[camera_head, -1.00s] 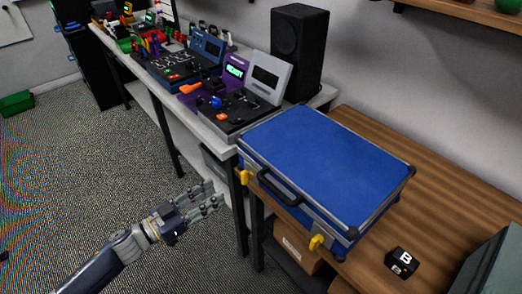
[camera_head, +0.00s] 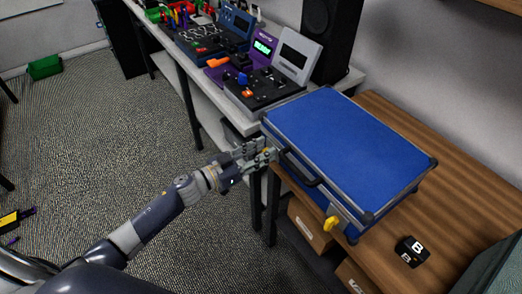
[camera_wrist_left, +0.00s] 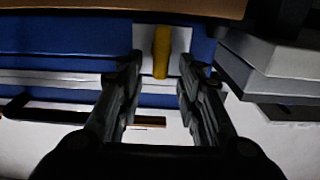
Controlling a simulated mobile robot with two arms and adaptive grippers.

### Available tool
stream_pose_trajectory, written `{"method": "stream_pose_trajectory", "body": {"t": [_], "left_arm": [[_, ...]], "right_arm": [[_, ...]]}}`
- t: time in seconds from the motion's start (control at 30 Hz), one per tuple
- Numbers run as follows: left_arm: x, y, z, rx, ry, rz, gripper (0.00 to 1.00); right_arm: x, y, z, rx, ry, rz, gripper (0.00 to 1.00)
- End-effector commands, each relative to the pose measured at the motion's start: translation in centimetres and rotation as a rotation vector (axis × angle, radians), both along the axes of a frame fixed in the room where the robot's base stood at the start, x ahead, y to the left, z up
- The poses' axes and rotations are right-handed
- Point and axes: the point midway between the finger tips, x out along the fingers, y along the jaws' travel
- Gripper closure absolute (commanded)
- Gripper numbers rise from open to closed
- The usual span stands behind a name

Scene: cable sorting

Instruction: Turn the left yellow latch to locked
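A closed blue case (camera_head: 350,145) with metal edges and a black handle (camera_head: 300,168) lies on the wooden table. The left yellow latch (camera_wrist_left: 161,50) shows in the left wrist view on a pale plate, between and just beyond my fingertips. In the head view my fingers mostly hide it. My left gripper (camera_head: 262,152) is at the front side of the case by the left latch. Its fingers are apart, with a gap on both sides of the latch. My right gripper is not in view.
A black lettered cube (camera_head: 411,252) sits on the wooden table (camera_head: 455,185) right of the case. A grey bench with consoles (camera_head: 270,85) and a black speaker (camera_head: 331,38) stands behind. Cardboard boxes (camera_head: 308,224) are under the table.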

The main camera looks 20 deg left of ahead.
Motion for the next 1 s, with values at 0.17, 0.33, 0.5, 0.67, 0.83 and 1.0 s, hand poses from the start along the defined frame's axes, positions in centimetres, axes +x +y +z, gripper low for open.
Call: {"method": "stream_pose_trajectory", "body": {"t": [0.17,0.33,0.5,0.67,0.83,1.0], "left_arm": [[0.07,-0.09,-0.03,0.000,0.000,0.000,0.67],[0.05,-0.08,-0.03,0.000,0.000,0.000,0.87],[0.05,-0.06,-0.02,0.000,0.000,0.000,1.00],[0.04,-0.07,-0.01,0.003,-0.002,0.000,1.00],[-0.01,-0.13,0.00,0.030,-0.023,0.000,1.00],[-0.14,-0.29,-0.02,0.099,-0.076,0.001,1.00]], "right_arm": [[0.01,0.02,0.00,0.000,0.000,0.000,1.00],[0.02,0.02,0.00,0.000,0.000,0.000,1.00],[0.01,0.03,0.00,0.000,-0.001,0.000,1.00],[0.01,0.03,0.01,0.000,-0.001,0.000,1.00],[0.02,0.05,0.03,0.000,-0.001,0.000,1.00],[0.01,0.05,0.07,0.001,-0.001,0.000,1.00]]}}
